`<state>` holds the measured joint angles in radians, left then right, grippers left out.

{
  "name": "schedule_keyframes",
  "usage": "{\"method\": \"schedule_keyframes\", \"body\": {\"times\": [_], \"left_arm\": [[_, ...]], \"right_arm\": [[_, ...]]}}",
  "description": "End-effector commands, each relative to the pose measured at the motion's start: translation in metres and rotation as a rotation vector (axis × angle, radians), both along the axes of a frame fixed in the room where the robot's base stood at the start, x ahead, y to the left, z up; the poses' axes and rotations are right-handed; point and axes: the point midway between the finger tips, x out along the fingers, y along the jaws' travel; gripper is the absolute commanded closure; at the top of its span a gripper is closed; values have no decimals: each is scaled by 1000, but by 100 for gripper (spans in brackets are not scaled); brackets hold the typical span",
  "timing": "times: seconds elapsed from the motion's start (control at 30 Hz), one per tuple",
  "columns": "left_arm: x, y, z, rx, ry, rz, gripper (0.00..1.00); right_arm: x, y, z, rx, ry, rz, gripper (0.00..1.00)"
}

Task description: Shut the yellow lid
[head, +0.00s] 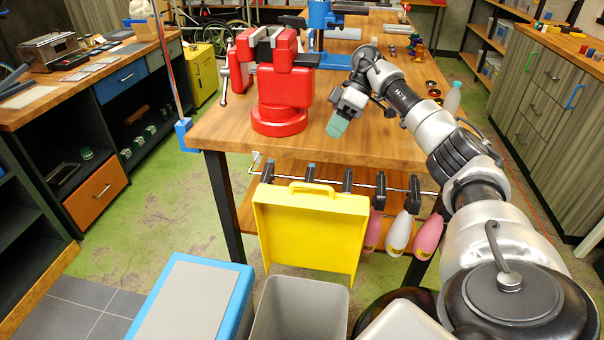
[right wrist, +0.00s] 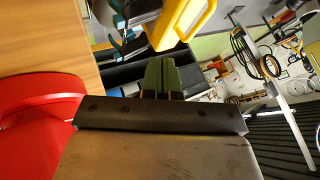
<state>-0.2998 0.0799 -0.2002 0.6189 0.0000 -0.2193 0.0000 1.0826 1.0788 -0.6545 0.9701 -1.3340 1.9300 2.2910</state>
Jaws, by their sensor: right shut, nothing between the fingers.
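The yellow lid (head: 311,232) stands raised and tilted up behind an open grey bin (head: 300,308), with its handle on the top edge and its hollow side facing me. In the right wrist view a yellow part with a handle (right wrist: 182,22), apparently this lid, shows just beyond the fingertips. My right gripper (head: 337,124) is shut and empty, over the front edge of the workbench, above and behind the lid. Its fingers (right wrist: 165,72) are together in the right wrist view; whether they touch the yellow part I cannot tell. My left gripper is out of view.
A red vise (head: 282,90) stands on the wooden workbench (head: 220,125), left of my right gripper; it also shows in the right wrist view (right wrist: 35,110). A blue-rimmed box (head: 190,300) stands left of the bin. Pink and white bottles (head: 399,233) hang right of the lid.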

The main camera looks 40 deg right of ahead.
Motion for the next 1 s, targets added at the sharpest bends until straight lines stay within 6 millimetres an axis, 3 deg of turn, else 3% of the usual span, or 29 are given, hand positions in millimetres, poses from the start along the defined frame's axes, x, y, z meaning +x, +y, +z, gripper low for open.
{"method": "schedule_keyframes", "body": {"times": [0.5, 0.73, 1.0], "left_arm": [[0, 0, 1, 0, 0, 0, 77], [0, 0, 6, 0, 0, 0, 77], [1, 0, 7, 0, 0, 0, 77]], "right_arm": [[-1, 63, -77, 2, 3, 4, 100], [-19, 84, -70, -1, -1, 4, 100], [-25, 92, -68, 1, -1, 3, 100]]}}
